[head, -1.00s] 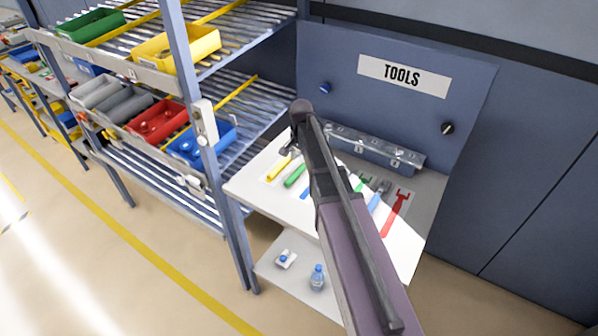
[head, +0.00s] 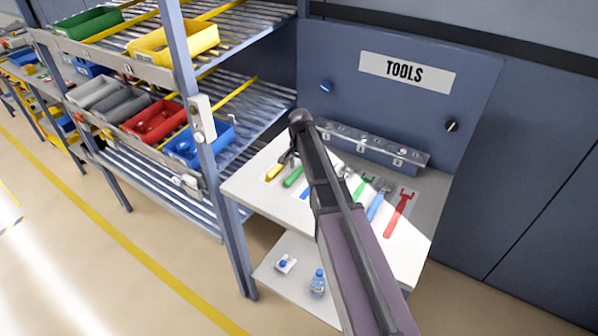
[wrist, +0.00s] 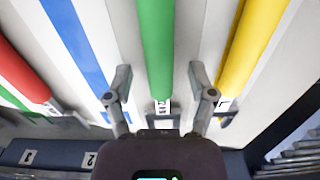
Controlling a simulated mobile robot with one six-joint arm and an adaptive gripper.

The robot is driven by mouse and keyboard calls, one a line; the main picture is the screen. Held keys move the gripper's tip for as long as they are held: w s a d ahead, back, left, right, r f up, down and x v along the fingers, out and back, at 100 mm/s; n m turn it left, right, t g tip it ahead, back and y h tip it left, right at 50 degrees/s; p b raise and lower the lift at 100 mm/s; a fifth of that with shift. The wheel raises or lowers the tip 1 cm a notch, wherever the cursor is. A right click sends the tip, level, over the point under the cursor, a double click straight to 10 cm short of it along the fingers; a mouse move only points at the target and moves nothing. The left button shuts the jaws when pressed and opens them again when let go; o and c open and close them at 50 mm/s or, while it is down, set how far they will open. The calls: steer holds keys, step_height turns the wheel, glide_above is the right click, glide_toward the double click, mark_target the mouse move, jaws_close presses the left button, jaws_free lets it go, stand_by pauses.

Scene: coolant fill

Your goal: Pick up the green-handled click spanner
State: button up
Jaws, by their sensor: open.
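A thick green handle (wrist: 157,40) runs between the two spread fingers of my gripper (wrist: 160,85) in the wrist view. The fingers are open, one on each side, with gaps to the handle. I take it for the click spanner; its working end is not clear. In the head view this green handle (head: 293,177) lies on the white board, beside a yellow handle (head: 273,172). My gripper (head: 287,158) shows there only in part, behind my arm, near the far ends of these handles.
In the head view a flat red tool (head: 398,213) lies farther right. A numbered rail (head: 375,150) stands behind the board.

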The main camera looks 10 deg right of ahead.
mark_target(300, 167)
stand_by(0.3)
jaws_close()
steer(key=shift+r, duration=0.2)
step_height(300, 167, up, 4)
steer(key=p, duration=0.4)
steer(key=shift+f, duration=0.15)
steer(key=s+a, duration=0.1)
steer(key=s, duration=0.4)
steer(key=s+a, duration=0.2)
steer(key=s, duration=0.3)
steer(key=s+a+r+p, duration=0.1)
steer(key=s, duration=0.4)
steer(key=shift+s+a, duration=0.2)
steer(key=shift+a, duration=0.15)
steer(key=shift+f, duration=0.1)
